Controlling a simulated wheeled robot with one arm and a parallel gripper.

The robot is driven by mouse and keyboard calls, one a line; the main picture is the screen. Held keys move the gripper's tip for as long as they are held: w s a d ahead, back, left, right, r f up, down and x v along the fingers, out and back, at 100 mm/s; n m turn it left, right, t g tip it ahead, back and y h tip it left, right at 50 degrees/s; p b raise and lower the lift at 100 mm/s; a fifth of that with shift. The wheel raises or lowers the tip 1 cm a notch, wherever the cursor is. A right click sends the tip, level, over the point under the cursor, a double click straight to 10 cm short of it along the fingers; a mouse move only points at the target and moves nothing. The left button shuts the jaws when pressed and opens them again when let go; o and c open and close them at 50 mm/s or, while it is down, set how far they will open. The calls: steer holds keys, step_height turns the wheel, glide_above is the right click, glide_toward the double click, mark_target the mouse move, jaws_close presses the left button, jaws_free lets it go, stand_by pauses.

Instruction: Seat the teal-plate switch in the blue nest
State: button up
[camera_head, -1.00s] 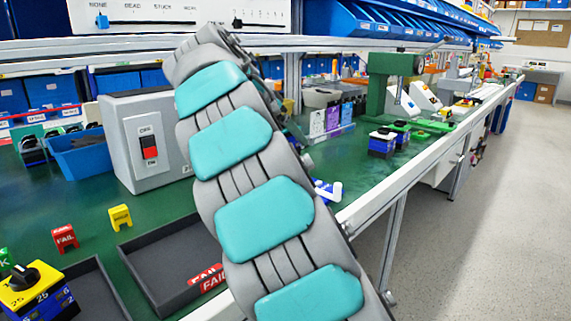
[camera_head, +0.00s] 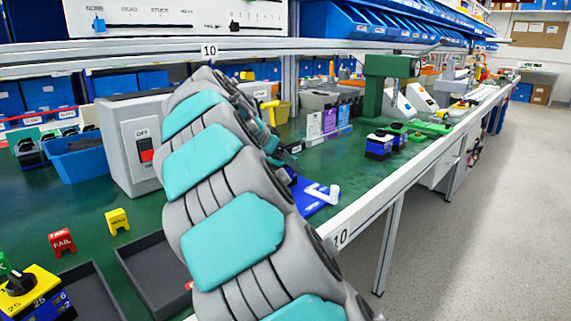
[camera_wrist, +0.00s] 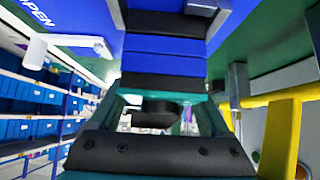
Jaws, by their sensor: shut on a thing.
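In the wrist view my gripper (camera_wrist: 162,101) is shut on the teal-plate switch, whose body (camera_wrist: 164,47) has blue and black layers. Its teal plate edge (camera_wrist: 160,92) and black knob (camera_wrist: 155,112) face my palm. The blue nest (camera_wrist: 80,14), printed OPEN, with a white lever (camera_wrist: 65,46), lies just beyond the switch. I cannot tell whether the switch touches the nest. In the head view the nest (camera_head: 313,203) and its white lever (camera_head: 325,192) lie near the bench's front edge; my arm hides the switch and most of the gripper.
A yellow bar (camera_wrist: 283,135) stands close on the right of my gripper in the wrist view. A grey switch box (camera_head: 125,130), dark trays (camera_head: 150,270) and a yellow-plate switch (camera_head: 35,292) are on the left. Blue-bodied switches (camera_head: 380,146) stand beyond the nest by a green press (camera_head: 388,75).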

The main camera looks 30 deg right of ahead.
steer(key=shift+f, duration=0.2)
steer(key=o, duration=1.4)
steer(key=shift+o, duration=0.2)
steer(key=shift+r, duration=0.2)
steer(key=shift+a+r, duration=0.1)
steer(key=shift+r, duration=0.05)
steer(key=b+v, duration=0.1)
steer(key=v, duration=1)
steer(key=shift+s+a+r, duration=0.15)
steer(key=shift+a+r, duration=0.05)
steer(key=shift+a, duration=0.05)
